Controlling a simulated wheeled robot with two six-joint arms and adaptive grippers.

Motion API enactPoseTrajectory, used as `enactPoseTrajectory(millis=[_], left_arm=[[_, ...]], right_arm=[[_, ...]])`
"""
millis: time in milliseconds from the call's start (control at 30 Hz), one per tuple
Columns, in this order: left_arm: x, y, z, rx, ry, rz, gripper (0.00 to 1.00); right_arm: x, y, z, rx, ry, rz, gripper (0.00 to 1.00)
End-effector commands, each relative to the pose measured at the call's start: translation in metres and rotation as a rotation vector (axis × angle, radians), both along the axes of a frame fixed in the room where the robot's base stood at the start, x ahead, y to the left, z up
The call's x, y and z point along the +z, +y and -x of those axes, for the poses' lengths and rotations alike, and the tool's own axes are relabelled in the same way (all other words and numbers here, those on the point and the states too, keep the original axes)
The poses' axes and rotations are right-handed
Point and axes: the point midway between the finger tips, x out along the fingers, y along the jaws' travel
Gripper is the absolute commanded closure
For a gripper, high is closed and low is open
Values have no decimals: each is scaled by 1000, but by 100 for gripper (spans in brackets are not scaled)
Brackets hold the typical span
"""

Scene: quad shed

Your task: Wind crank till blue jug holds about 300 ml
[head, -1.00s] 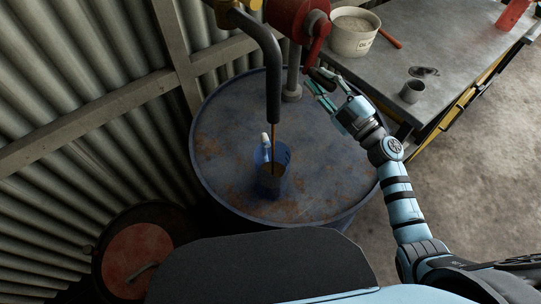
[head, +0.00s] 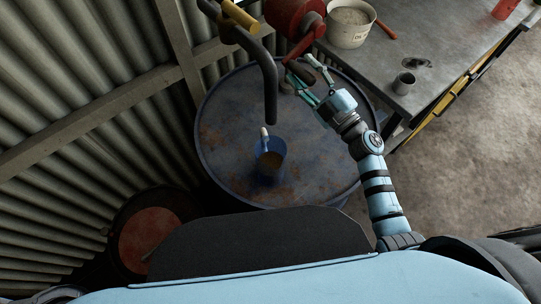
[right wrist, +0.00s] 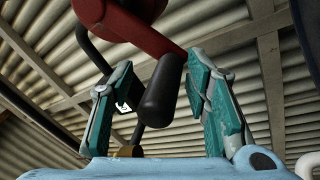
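The blue jug (head: 269,165), with a pale handle, stands upright on the drum top beneath the dark spout (head: 270,95). Some brown liquid shows in it, but I cannot read its level. No stream shows at the spout's mouth. The crank has a red arm (head: 303,46) and a dark grip (right wrist: 162,92) at its end. My right gripper (head: 299,69) is at the crank grip. In the right wrist view my right gripper (right wrist: 160,105) is open, its teal fingers spread on either side of the grip with a gap visible on the left. My left gripper is out of view.
The jug stands on a rusty blue drum (head: 225,130). A grey bench (head: 440,45) at the right holds a white tub (head: 349,25), a metal cup (head: 403,83) and a red item (head: 506,8). A red-lidded drum (head: 150,240) stands lower left, by the corrugated wall.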

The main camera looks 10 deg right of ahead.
Motion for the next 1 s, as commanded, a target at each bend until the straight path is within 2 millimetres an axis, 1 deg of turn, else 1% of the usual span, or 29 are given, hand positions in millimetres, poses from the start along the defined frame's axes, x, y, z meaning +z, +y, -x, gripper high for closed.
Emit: enactPoseTrajectory(millis=[167, 467, 700, 800, 1000], left_arm=[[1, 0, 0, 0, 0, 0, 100], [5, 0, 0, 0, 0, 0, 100], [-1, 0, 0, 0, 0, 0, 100], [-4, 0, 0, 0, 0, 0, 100], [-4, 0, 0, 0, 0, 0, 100]], right_arm=[[-2, -2, 5, 1, 3, 1, 57], [-2, -25, 43, 2, 5, 3, 57], [-4, -43, 74, 2, 5, 3, 57], [-4, -49, 84, 2, 4, 2, 57], [-2, -51, 88, 1, 3, 1, 57]])
